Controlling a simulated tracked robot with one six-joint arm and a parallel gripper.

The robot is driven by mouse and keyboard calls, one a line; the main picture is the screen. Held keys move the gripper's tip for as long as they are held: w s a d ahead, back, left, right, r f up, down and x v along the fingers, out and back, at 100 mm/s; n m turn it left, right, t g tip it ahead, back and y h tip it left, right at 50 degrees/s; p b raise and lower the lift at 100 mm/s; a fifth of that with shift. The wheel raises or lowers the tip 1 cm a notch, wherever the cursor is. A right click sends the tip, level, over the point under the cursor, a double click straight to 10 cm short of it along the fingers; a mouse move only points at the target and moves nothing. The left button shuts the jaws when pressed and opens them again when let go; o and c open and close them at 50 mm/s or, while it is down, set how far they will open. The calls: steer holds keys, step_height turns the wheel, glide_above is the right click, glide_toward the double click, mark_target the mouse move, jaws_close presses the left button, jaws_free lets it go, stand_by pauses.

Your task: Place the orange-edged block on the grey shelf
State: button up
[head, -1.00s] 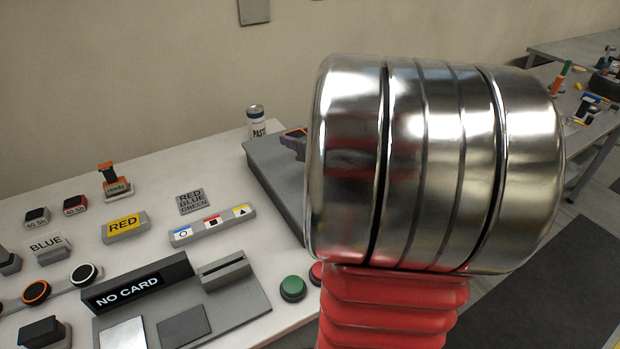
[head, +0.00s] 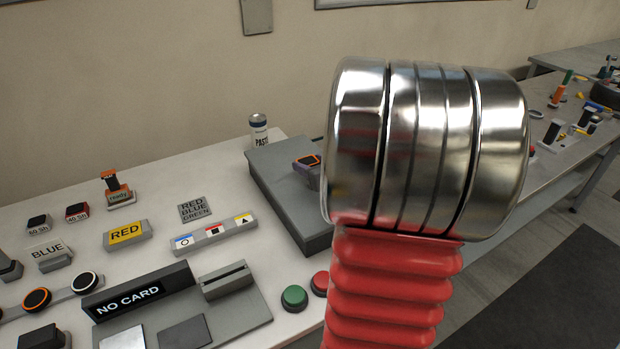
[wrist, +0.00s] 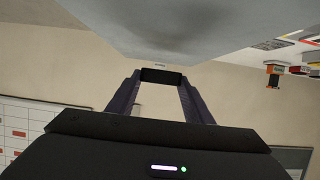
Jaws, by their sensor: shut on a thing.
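The orange-edged block (head: 308,160) shows in the head view as a dark piece with an orange rim, partly hidden by my arm. In the wrist view it is a dark block (wrist: 162,76) between the fingertips. My gripper (wrist: 160,84) is shut on it with two dark purple fingers, one on each side. The grey shelf (head: 268,165) is a low flat slab at the table's back right. In the head view the block is over the shelf's top. I cannot tell whether the block touches the shelf.
A paste can (head: 258,130) stands behind the shelf. A green button (head: 294,298) and a red button (head: 320,283) sit in front of it. The shelf's left part looks bare.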

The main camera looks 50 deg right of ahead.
steer(key=shift+f, duration=0.25)
steer(key=shift+f, duration=0.1)
steer(key=shift+f, duration=1.8)
steer(key=shift+f, duration=0.35)
